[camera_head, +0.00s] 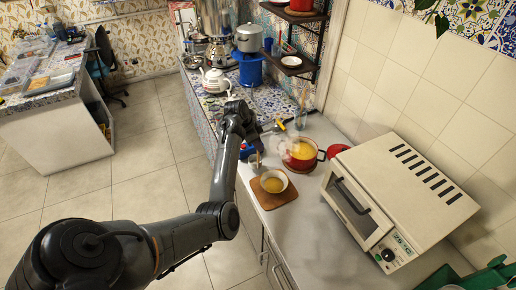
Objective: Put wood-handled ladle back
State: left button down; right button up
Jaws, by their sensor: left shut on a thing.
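My left gripper (256,150) is above the counter, just behind and over a bowl of yellow soup (274,181). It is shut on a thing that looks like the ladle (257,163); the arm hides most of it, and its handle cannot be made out. A red pot (301,165) with yellow soup stands to the right of the gripper, steaming. A clear container (301,120) with a wooden-handled utensil upright in it stands behind the pot. My right gripper is out of view.
The bowl sits on a wooden board (266,203). A beige toaster oven (400,195) fills the right of the counter. A white teapot (215,81), a grey pot (248,38) and a wall shelf (300,68) are farther back. The counter front is clear.

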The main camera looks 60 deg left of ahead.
pick_arm(q)
jog(key=shift+f, duration=1.2)
jog(key=c, duration=1.1)
grip_release()
jog(key=shift+f, duration=0.1)
